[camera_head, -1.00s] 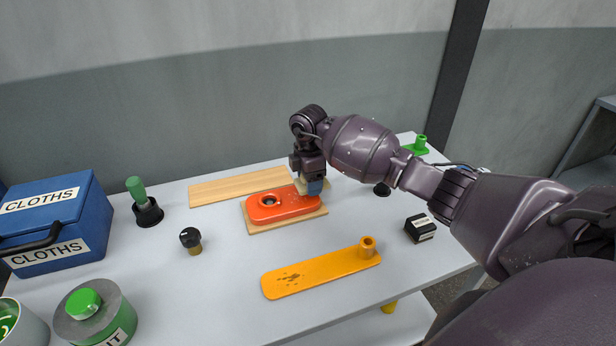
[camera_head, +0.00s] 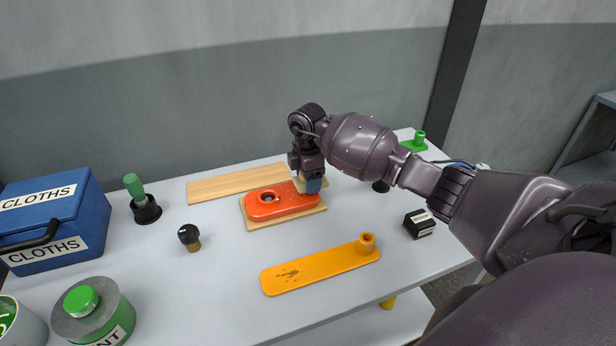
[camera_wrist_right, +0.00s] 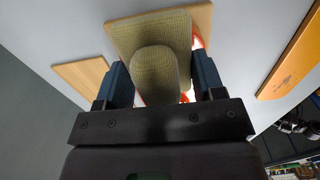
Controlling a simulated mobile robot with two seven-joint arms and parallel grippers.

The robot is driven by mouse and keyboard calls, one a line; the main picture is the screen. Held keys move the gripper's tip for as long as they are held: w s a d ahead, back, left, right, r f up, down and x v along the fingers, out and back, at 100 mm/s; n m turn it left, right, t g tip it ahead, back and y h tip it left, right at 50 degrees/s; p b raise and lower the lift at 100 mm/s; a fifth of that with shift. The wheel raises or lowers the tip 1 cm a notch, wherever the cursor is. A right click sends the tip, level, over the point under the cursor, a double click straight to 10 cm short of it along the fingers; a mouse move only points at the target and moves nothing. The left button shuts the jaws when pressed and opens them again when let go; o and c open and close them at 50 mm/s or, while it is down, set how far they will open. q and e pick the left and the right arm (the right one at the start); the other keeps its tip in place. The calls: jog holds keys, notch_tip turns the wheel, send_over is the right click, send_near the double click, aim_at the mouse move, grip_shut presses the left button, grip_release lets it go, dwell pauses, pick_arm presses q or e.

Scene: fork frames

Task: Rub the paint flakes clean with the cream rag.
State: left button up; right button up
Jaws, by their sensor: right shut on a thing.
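My right gripper (camera_head: 309,186) is shut on the cream rag (camera_head: 299,184), over the right end of a red-orange block. In the right wrist view, the rag (camera_wrist_right: 160,35) looks like a woven tan pad with a rounded grip part between the fingers (camera_wrist_right: 160,82). The rag appears to be on or just above the block; exact contact is hard to tell. Dark paint flakes (camera_head: 288,274) lie on the left half of an orange strip (camera_head: 325,267), in front of the gripper and apart from the rag. My left gripper is out of view.
The red-orange block (camera_head: 270,205) sits on a wooden board (camera_head: 257,225). A longer plank (camera_head: 225,186) lies behind. A blue cloths box (camera_head: 45,220), a green-handled tool (camera_head: 141,200), a black knob (camera_head: 189,237) and a green-lidded can (camera_head: 92,312) stand left. A black box (camera_head: 419,224) stands right.

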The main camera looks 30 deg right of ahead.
jog(key=shift+f, duration=0.8)
jog(key=shift+a, duration=0.15)
